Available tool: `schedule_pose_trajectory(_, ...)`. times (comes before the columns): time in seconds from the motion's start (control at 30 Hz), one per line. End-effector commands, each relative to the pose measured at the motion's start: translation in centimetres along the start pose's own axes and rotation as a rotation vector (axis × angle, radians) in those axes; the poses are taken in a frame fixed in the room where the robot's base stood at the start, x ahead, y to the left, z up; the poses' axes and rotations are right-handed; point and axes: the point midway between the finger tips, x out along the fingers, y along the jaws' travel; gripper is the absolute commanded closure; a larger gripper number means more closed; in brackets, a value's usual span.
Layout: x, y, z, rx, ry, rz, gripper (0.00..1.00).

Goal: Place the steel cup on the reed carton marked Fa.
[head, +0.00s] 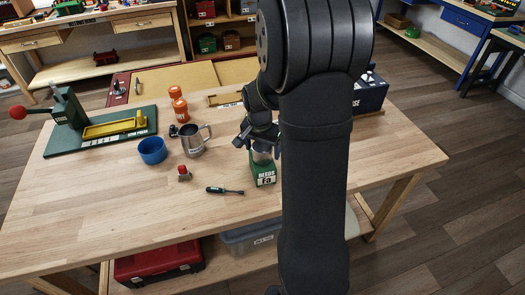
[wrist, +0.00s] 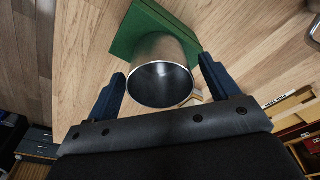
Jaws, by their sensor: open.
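The green reed carton marked Fa (head: 264,180) stands on the workbench, below my gripper (head: 260,146). The steel cup (head: 262,157) stands upright on the carton's top and is partly hidden by the gripper. In the wrist view, the open mouth of the steel cup (wrist: 160,83) faces the camera, with the green carton top (wrist: 128,38) showing around its far end. My gripper (wrist: 163,72) is open, with one blue finger on each side of the cup and visible gaps between fingers and cup.
A steel mug with a handle (head: 192,143), a blue bowl (head: 152,151), a small red-topped object (head: 184,174) and a screwdriver (head: 224,190) are left of the carton. A green-based press (head: 100,132) stands farther left. The bench front (head: 140,210) is clear.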

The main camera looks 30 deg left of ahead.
Motion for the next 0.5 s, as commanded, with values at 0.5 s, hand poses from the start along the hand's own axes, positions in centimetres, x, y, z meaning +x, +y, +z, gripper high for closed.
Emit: schedule_pose_trajectory(0.5,-9.8,-0.1,0.0,-0.001,0.002,-0.002,0.20)
